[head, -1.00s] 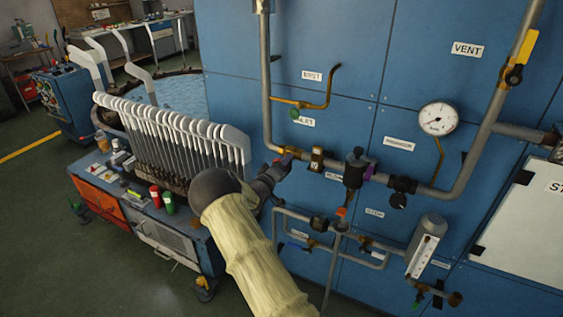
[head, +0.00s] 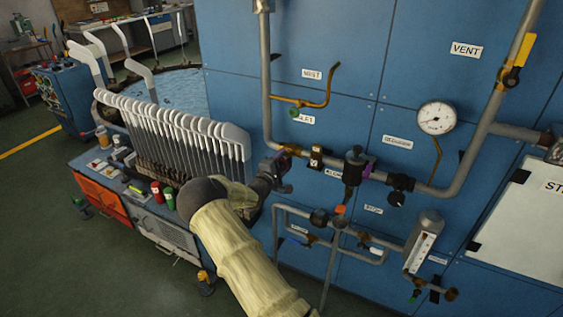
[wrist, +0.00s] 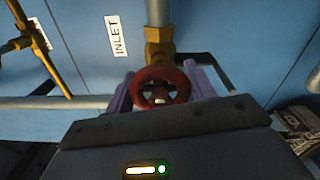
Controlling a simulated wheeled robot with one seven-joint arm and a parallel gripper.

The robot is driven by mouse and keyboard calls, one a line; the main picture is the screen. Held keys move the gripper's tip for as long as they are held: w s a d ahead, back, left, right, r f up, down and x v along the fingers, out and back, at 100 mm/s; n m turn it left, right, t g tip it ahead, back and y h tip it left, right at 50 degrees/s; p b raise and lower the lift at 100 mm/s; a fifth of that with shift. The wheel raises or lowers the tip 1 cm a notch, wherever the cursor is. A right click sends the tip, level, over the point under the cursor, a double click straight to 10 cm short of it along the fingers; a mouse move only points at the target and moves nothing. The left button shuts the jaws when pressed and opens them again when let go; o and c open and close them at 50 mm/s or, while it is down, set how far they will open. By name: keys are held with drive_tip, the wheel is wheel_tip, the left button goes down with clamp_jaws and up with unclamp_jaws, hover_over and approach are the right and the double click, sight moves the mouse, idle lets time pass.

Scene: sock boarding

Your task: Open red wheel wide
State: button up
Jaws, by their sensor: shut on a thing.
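The red wheel (wrist: 147,79) sits on a brass valve (wrist: 158,47) in the wrist view, beside the INLET label. My gripper (wrist: 160,84) has a purple finger on each side of the wheel and is shut on it. In the head view my gripper (head: 277,172) is at the left end of the horizontal pipe, at the brass fitting below the INLET label (head: 303,119). The wheel is mostly hidden there by my gripper.
A gauge (head: 436,118), a dark valve body (head: 353,168) and more pipes are on the blue panel to the right. A brass lever pipe (head: 331,85) with a green knob is above. A cart with white sock boards (head: 190,130) stands at left.

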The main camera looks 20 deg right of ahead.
drive_tip(key=shift+s+f+n, duration=0.1)
drive_tip(key=shift+f+n, duration=0.2)
drive_tip(key=o, duration=0.9)
drive_tip(key=shift+o, duration=0.5)
drive_tip(key=shift+r, duration=0.2)
drive_tip(key=b+v, duration=0.2)
drive_tip(key=v, duration=1.5)
drive_tip(key=shift+a, duration=0.2)
drive_tip(key=shift+s, duration=0.1)
